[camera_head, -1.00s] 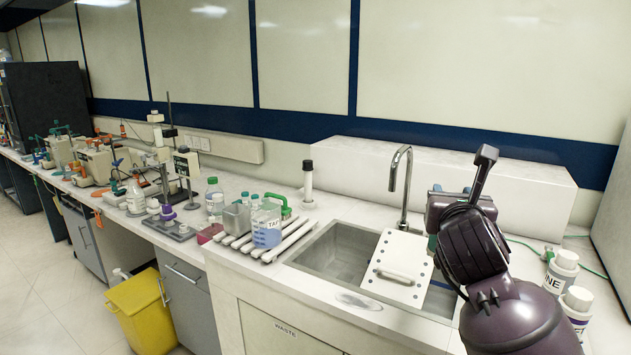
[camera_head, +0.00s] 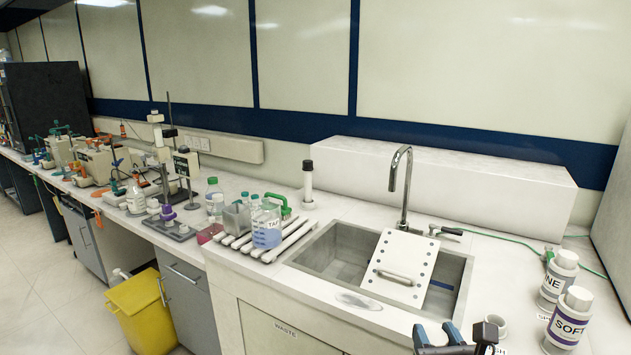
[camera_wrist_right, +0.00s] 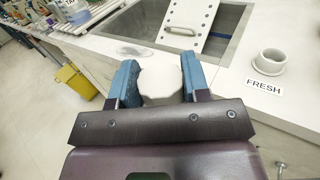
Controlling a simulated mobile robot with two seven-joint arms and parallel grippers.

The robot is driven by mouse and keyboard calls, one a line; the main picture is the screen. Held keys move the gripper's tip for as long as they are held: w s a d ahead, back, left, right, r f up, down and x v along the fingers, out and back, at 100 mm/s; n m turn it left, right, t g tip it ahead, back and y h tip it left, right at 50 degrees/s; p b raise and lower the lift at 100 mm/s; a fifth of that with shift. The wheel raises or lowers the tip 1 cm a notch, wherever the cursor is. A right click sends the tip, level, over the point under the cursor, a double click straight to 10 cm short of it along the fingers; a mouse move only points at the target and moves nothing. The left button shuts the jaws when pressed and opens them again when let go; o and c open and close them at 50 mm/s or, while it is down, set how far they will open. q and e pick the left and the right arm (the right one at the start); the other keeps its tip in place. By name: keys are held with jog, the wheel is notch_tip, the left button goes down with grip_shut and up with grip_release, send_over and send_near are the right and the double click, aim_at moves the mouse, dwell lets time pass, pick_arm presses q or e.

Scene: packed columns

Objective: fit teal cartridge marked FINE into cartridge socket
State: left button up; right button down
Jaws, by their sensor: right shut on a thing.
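My right gripper (camera_head: 438,336) is at the bottom edge of the head view, in front of the counter by the sink, mostly cut off. In the right wrist view its blue fingers (camera_wrist_right: 158,82) are shut on a round, pale-topped thing (camera_wrist_right: 161,80). Its side and any marking are hidden there, so I cannot confirm that it is the teal FINE cartridge. I cannot pick out the cartridge socket. My left gripper is not in view.
An empty white ring holder (camera_wrist_right: 269,62) stands by a FRESH label (camera_wrist_right: 263,87). White bottles, one reading "INE" (camera_head: 557,280) and one SOFT (camera_head: 569,324), stand at the right. A perforated white board (camera_head: 400,268) lies across the sink (camera_head: 325,262), below the tap (camera_head: 403,185).

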jog(key=s+f, duration=0.1)
jog(key=d+f, duration=0.1)
jog(key=f, duration=0.1)
jog(key=s+f, duration=0.1)
jog(key=shift+s+d+f, duration=0.2)
jog(key=shift+s, duration=0.15)
